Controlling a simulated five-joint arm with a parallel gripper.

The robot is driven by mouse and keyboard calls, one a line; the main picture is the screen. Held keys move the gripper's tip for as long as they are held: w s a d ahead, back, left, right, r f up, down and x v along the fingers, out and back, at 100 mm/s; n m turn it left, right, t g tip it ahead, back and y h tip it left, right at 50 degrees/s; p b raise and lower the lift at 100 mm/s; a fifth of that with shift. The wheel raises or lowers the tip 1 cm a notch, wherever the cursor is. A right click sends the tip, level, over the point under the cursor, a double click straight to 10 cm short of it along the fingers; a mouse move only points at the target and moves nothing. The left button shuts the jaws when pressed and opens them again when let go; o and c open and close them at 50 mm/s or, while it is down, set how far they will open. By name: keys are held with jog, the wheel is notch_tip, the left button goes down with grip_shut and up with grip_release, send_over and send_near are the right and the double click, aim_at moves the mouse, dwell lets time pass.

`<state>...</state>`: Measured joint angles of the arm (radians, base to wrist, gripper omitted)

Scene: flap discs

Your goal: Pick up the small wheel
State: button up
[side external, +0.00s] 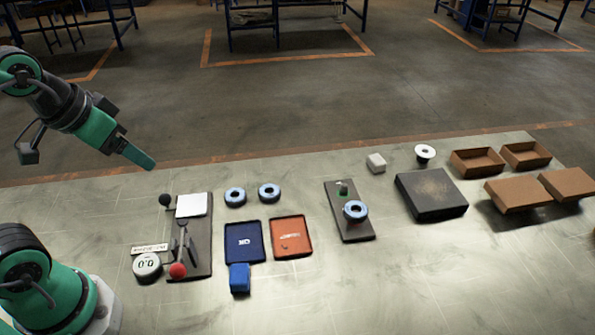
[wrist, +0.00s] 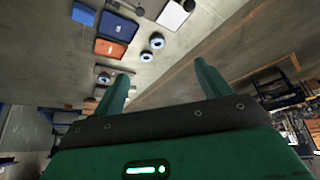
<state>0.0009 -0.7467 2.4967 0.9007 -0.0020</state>
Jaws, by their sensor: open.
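Two blue-rimmed wheels, a left one (side external: 235,195) and a right one (side external: 269,192), lie flat side by side behind the trays. They also show in the wrist view, one (wrist: 157,40) above the other (wrist: 146,56). A third blue-rimmed wheel (side external: 355,211) sits on a dark fixture plate (side external: 358,237). The three look alike in size, so I cannot tell which is the small wheel. My gripper (side external: 143,160) is raised to the left of the wheels, apart from them. In the wrist view its green fingers (wrist: 164,80) are spread, with nothing between them.
A blue tray (side external: 244,253), an orange tray (side external: 291,253) and a blue block (side external: 239,279) lie in front. A lever stand with a red ball (side external: 178,270) is at left. A black box (side external: 432,194), a white block (side external: 376,163), a spool (side external: 425,152) and brown cartons (side external: 477,162) are at right.

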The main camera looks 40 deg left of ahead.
jog(key=w+d+r+n+g, duration=0.1)
jog(key=w+d+r, duration=0.1)
jog(key=w, duration=0.3)
jog(key=w+d+r+g, duration=0.1)
jog(key=w+d+r, duration=0.15)
jog(key=w, duration=0.25)
jog(key=n+g, duration=0.2)
jog(key=g, duration=0.2)
send_over(357, 205)
jog(key=s, duration=0.1)
notch_tip(357, 205, down, 17)
jog(key=shift+s+d+f, duration=0.15)
jog(key=shift+s+f, duration=0.05)
jog(key=shift+f, duration=0.25)
jog(key=shift+f, duration=0.1)
jog(key=shift+f, duration=3.8)
